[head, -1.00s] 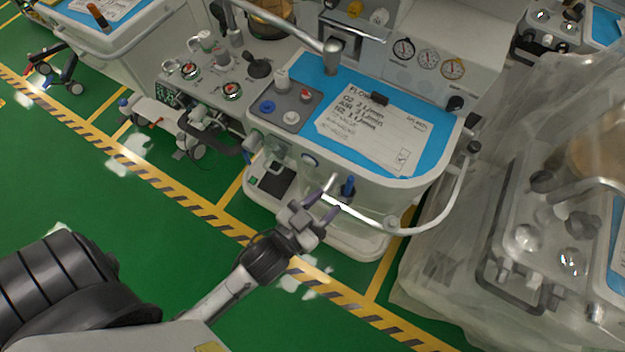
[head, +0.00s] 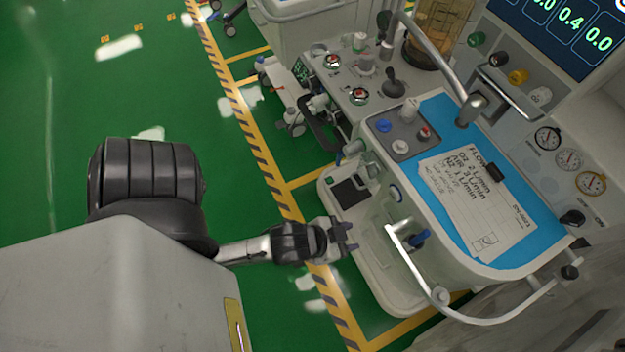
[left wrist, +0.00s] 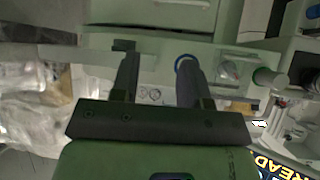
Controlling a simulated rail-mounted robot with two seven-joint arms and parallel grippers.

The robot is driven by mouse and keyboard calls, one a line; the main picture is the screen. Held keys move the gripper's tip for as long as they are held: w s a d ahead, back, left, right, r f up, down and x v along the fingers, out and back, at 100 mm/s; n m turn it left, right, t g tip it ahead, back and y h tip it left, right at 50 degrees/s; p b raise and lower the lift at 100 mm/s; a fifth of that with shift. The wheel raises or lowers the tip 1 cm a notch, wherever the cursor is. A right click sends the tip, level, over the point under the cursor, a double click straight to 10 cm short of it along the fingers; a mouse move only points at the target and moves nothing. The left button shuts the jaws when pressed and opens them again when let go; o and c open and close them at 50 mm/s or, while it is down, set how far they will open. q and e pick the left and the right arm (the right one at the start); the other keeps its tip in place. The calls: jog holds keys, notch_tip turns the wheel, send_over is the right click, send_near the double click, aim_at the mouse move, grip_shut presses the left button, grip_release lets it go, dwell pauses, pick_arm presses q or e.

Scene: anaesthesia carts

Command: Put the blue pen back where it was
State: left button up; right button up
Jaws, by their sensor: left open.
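A small upright blue object (head: 418,240), which looks like the blue pen, is at the front of the middle cart (head: 385,285), just behind its white rail. Its lower end is hard to make out, so I cannot tell how it is held. My left gripper (head: 352,236) is open and empty, left of the blue object and apart from it. In the left wrist view its two fingers (left wrist: 157,75) are spread before the pale cart front. A blue-rimmed round part shows behind the right finger there. My right gripper is not in view.
The curved white rail (head: 440,297) sticks out from the cart front. A blue mat with a paper note (head: 478,205) covers the cart top. Another cart (head: 300,8) stands at the top. Green floor (head: 130,90) is open at the left.

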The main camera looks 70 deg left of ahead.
pick_arm(q)
jog(key=s+a+f+m+g, duration=0.1)
jog(key=s+a+f+g, duration=0.1)
jog(key=s+f+g, duration=0.2)
jog(key=s+g, duration=0.3)
jog(key=s, duration=0.1)
jog(key=shift+a, duration=0.3)
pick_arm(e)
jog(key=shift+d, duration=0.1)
